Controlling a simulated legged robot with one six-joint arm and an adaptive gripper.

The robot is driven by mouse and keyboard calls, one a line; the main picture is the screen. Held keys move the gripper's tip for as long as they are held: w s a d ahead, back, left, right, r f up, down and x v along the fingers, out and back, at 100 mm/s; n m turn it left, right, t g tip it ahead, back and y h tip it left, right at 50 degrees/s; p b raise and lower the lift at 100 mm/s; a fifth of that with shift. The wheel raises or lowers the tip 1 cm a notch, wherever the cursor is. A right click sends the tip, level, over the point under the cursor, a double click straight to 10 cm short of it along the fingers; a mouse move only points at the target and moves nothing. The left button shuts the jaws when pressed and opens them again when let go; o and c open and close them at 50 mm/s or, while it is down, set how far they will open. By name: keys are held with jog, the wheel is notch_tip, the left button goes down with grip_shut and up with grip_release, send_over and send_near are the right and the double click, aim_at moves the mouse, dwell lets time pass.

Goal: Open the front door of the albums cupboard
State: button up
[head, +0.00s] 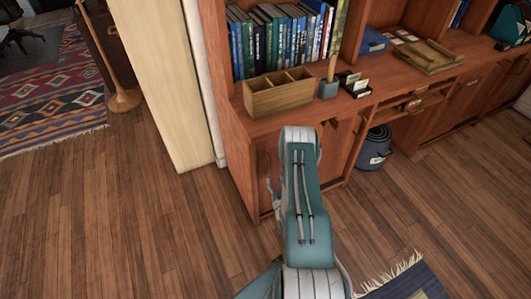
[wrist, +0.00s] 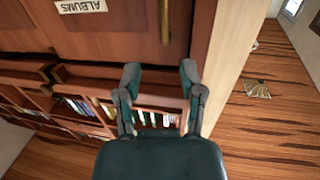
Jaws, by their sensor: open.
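The albums cupboard door (wrist: 115,35) fills the upper part of the wrist view, which shows it upside down. It carries a white label reading ALBUMS (wrist: 82,6) and a brass upright handle (wrist: 165,22). The door looks shut. My gripper (wrist: 160,76) is open and empty. Its two fingers point toward the door, with the handle in line with the gap between them but beyond the tips. I cannot tell the exact distance. In the head view my arm hides most of the gripper and much of the cupboard front (head: 248,160).
A wooden divided box (head: 279,97) and a pen pot (head: 328,89) stand on the counter above. A dark bin (head: 374,149) stands on the floor right of the arm. A pale panel (head: 168,90) rises left of the cupboard. The wooden floor (head: 130,220) at left is clear.

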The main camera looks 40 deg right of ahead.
aim_at(267, 163)
jog(key=x, duration=1)
jog(key=shift+w+f, duration=0.1)
jog(key=shift+w, duration=0.15)
jog(key=shift+w+a, duration=0.15)
jog(key=shift+a, duration=0.15)
grip_shut()
jog(key=shift+d, duration=0.2)
